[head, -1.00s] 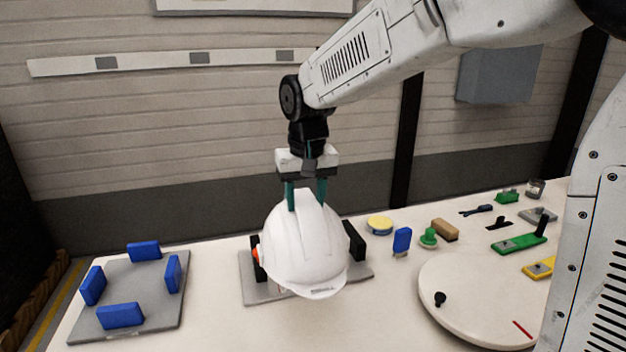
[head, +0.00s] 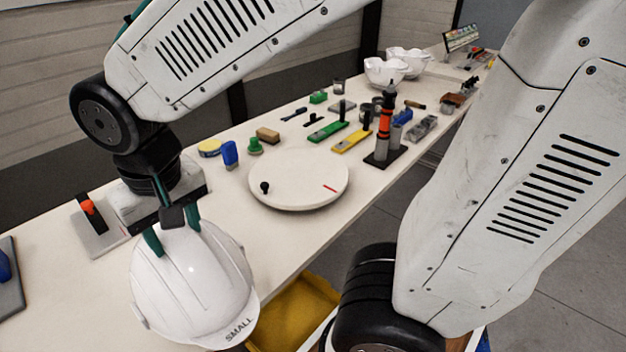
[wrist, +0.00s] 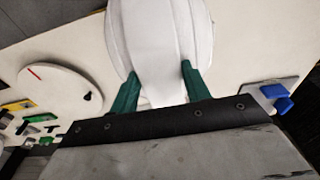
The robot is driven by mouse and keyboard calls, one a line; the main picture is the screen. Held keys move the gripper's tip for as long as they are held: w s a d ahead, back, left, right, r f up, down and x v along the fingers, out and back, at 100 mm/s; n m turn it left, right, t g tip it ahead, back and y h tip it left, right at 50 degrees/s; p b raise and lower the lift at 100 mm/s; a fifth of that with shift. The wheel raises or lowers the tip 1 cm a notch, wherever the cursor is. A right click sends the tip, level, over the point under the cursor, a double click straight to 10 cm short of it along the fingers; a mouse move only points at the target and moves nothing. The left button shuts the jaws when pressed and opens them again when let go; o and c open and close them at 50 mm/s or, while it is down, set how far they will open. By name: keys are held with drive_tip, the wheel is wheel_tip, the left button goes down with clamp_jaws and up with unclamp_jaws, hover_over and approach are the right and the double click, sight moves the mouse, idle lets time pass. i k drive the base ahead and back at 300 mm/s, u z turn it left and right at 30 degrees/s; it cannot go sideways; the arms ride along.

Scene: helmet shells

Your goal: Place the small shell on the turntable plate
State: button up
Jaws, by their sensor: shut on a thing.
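The small shell (head: 190,285) is a white helmet shell with "SMALL" printed on its brim. My gripper (head: 172,236) has its green fingers shut on the top of the shell and holds it up at the lower left of the head view, at the table's front edge. The wrist view shows the shell (wrist: 160,45) between the two fingers (wrist: 158,85). The turntable plate (head: 299,188) is a round cream disc with a black knob and a red mark. It lies empty on the table, right of and beyond the shell. It also shows at the left of the wrist view (wrist: 50,95).
A yellow disc (head: 209,148), a blue block (head: 230,154), a green knob (head: 255,146) and a brown block (head: 268,135) stand behind the plate. An upright orange and black tool (head: 384,125) stands right of it. White shells (head: 385,70) lie farther back. A yellow bin (head: 295,315) is below the table's front edge.

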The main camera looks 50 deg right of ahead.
sight(299, 171)
drive_tip(key=u, duration=1.75)
drive_tip(key=k, duration=1.5)
drive_tip(key=z, duration=1.75)
drive_tip(key=i, duration=1)
